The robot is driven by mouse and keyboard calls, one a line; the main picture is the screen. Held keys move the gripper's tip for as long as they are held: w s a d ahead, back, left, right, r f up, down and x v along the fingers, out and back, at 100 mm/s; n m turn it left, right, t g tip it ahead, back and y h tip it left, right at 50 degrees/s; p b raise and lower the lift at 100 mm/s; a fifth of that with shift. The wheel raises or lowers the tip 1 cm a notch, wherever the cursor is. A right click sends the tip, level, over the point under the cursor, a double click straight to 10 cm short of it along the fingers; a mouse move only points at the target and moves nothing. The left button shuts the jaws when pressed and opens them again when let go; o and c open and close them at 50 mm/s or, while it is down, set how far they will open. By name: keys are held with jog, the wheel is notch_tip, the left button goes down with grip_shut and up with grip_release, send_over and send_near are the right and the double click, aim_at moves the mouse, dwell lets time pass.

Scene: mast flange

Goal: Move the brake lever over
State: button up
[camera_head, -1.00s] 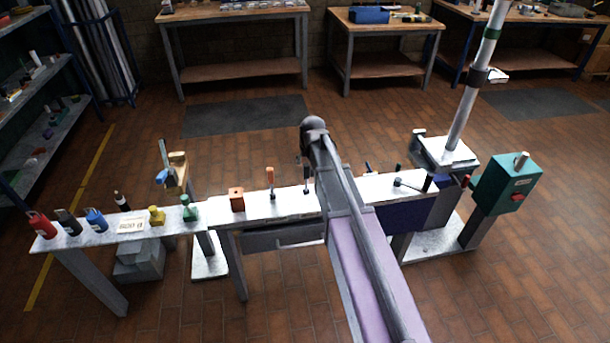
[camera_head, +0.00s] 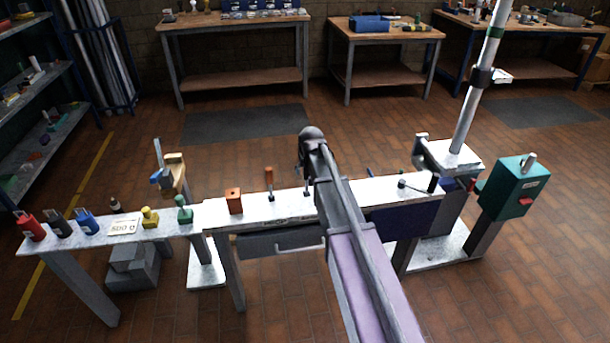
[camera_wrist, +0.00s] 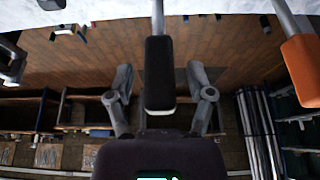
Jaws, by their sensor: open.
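A lever with a black grip (camera_wrist: 159,72) and a metal rod stands between the two fingers of my gripper (camera_wrist: 160,104) in the wrist view. My gripper is open, with a gap on both sides of the grip; I see no contact. A second lever with an orange grip (camera_wrist: 302,70) is to the right in the wrist view. In the head view the orange-gripped lever (camera_head: 269,178) stands upright on the white bench top (camera_head: 345,192). My arm hides most of my gripper and the black-gripped lever there. No label shows which is the brake lever.
An orange block (camera_head: 234,200) stands left of the levers. A small lever (camera_head: 403,184) lies low at the bench's right end, near the mast (camera_head: 474,100) and a green box (camera_head: 514,188).

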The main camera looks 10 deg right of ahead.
jog(key=shift+w+f, duration=0.1)
jog(key=shift+f, duration=0.15)
grip_shut()
jog(key=shift+a, duration=0.15)
